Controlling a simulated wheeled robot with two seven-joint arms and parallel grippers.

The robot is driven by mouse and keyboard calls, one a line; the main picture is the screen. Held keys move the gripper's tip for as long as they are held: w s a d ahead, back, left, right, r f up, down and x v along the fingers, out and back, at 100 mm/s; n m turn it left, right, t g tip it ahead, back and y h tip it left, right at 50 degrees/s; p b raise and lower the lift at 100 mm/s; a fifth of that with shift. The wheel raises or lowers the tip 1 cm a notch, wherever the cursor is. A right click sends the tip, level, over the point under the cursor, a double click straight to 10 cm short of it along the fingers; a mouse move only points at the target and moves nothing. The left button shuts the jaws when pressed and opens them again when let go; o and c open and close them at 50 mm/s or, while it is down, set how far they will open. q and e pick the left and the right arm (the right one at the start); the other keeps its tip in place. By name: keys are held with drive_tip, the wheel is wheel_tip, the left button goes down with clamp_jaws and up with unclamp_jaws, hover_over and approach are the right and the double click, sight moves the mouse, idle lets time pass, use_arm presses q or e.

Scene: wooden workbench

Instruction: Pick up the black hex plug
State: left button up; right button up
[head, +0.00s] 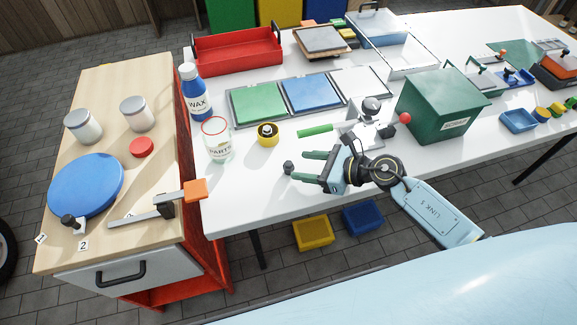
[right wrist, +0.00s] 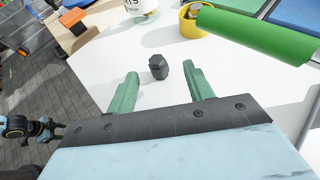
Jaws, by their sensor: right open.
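The black hex plug (head: 288,167) stands upright on the white tabletop near its front edge. It also shows in the right wrist view (right wrist: 158,67), dark and faceted, with nothing touching it. My right gripper (head: 302,166) is open and empty, its green fingers pointing left toward the plug. In the right wrist view the plug appears just beyond the gap between the fingertips (right wrist: 161,77), roughly centred. My left gripper does not show in the head view.
A metal fixture with a red knob (head: 404,118) and a green box (head: 440,105) are to the right. The table around the plug is clear.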

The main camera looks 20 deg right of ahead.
sight(291, 164)
drive_tip(key=x, duration=0.4)
drive_tip(key=shift+a+f, duration=0.1)
drive_tip(key=shift+a, duration=0.2)
drive_tip(key=shift+w+a+f, duration=0.2)
drive_tip(key=shift+a, duration=0.1)
drive_tip(key=c, duration=1.1)
wheel_tip(291, 164, up, 5)
drive_tip(key=shift+f+p, duration=0.1)
drive_tip(key=shift+p, duration=0.8)
wheel_tip(291, 164, up, 5)
drive_tip(key=shift+f+p, duration=0.1)
drive_tip(key=shift+p, duration=0.75)
drive_tip(key=shift+r, duration=0.25)
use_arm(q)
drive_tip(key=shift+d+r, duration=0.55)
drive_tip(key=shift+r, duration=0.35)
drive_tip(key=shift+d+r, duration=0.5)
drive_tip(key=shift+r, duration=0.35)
